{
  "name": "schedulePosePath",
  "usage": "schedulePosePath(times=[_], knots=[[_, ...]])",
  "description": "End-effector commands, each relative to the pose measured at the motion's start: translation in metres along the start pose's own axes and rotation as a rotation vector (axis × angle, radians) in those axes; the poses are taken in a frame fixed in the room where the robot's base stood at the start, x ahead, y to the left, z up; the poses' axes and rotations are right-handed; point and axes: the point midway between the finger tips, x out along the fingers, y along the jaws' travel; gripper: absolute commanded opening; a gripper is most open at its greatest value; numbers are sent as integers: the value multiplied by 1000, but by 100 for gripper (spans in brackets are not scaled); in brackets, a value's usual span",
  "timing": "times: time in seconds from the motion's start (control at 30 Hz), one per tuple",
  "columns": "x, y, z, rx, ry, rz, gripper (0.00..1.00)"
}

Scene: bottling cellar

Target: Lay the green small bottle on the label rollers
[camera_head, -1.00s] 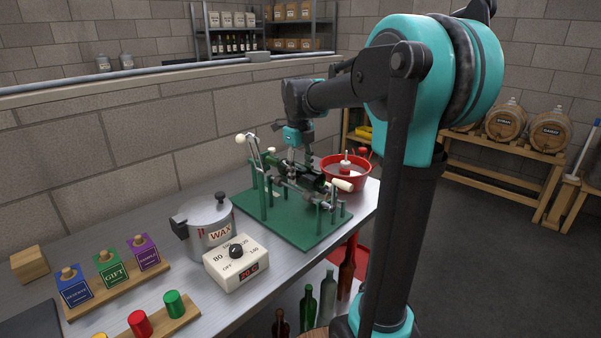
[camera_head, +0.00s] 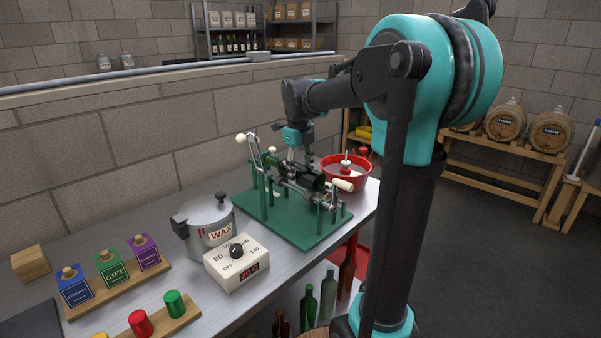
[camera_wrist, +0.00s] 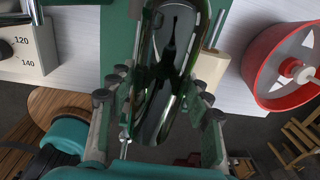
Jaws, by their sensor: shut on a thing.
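The green small bottle (camera_wrist: 165,95) lies lengthwise between the fingers of my gripper (camera_wrist: 160,85) in the wrist view. The fingers are shut on its two sides. In the head view my gripper (camera_head: 306,158) points down over the green labelling stand (camera_head: 290,232), and the bottle (camera_head: 306,180) is low among the stand's metal rods and rollers. My fingers and the frame partly hide the bottle and the rollers. I cannot tell whether the bottle touches the rollers.
A red bowl (camera_head: 361,172) stands close behind the stand at right. A wax pot (camera_head: 205,232) and a dial box (camera_head: 236,262) stand at left. The stand has a white-knobbed lever (camera_head: 241,139) and a pale handle (camera_head: 343,185). Bottles stand below the table edge.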

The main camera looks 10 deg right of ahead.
Motion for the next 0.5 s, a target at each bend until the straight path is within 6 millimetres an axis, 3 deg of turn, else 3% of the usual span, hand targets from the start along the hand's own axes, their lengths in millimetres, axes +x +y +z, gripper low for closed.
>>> schedulePosePath(times=[0.5], knots=[[5, 0, 0, 0, 0, 0, 0]])
